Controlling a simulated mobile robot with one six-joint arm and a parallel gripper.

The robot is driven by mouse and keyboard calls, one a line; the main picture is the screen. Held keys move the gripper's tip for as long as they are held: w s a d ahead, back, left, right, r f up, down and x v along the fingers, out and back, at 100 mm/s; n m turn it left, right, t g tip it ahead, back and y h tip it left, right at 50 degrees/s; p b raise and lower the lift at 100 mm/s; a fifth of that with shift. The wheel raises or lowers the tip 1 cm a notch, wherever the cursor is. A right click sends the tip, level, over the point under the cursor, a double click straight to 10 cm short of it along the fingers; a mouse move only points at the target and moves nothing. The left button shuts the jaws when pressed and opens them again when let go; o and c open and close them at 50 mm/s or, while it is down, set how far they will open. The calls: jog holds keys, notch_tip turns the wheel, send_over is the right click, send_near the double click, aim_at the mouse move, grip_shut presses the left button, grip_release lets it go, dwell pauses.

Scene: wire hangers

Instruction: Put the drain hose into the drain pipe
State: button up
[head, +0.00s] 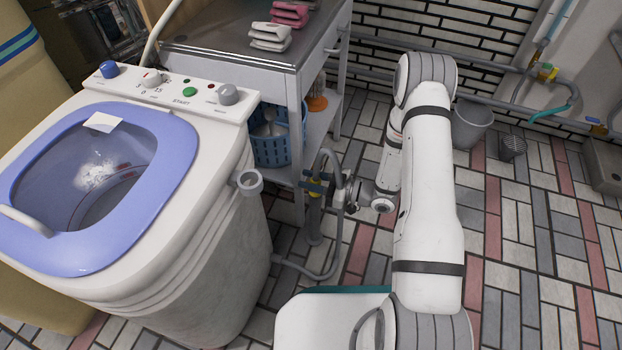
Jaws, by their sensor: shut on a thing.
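The grey drain hose (333,238) leaves the low right side of the washing machine (215,255), runs near the floor, then rises and bends over at the top. My gripper (343,193) is shut on the rising part of the hose, just right of the drain pipe. The grey upright drain pipe (315,222) stands on the floor between the machine and my arm.
A metal table (297,120) with a lower shelf and a blue basket (270,148) stands behind the pipe. A grey holder (249,182) juts from the machine's side. A bucket (470,125) stands at the back wall.

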jog(key=shift+f+b, duration=0.4)
jog(key=shift+f, duration=0.15)
jog(key=o, duration=1)
jog(key=shift+o, duration=0.2)
jog(key=p+v, duration=0.2)
jog(key=v, duration=0.6)
jog(key=shift+p, duration=0.4)
